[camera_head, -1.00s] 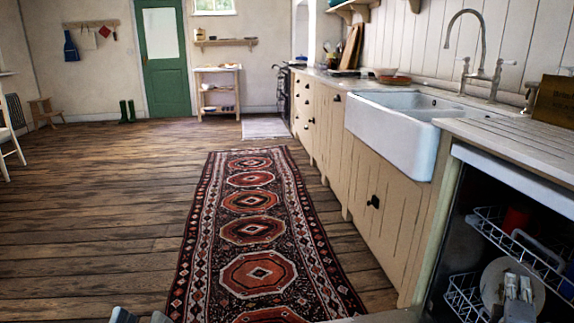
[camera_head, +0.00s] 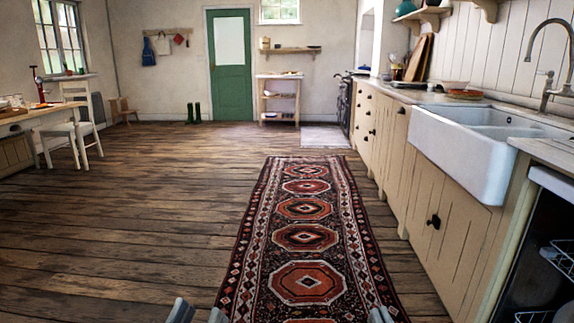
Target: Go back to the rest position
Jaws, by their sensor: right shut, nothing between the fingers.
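My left gripper (camera_head: 199,314) shows only at the bottom edge, left of centre. Its two grey fingertips stand apart with a gap between them, and I see nothing in it. My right gripper (camera_head: 381,315) also shows only at the bottom edge, right of centre, in front of the rug's lower right part. Its tips are close together, shut and empty. The rest of both grippers and the arms is below the picture.
A patterned rug (camera_head: 305,237) runs along the wooden floor (camera_head: 130,220), which is wide and clear. Counters with a white sink (camera_head: 465,150) line the right side. The open dishwasher (camera_head: 540,275) is at the lower right. A table (camera_head: 40,115) and chair (camera_head: 85,130) stand left.

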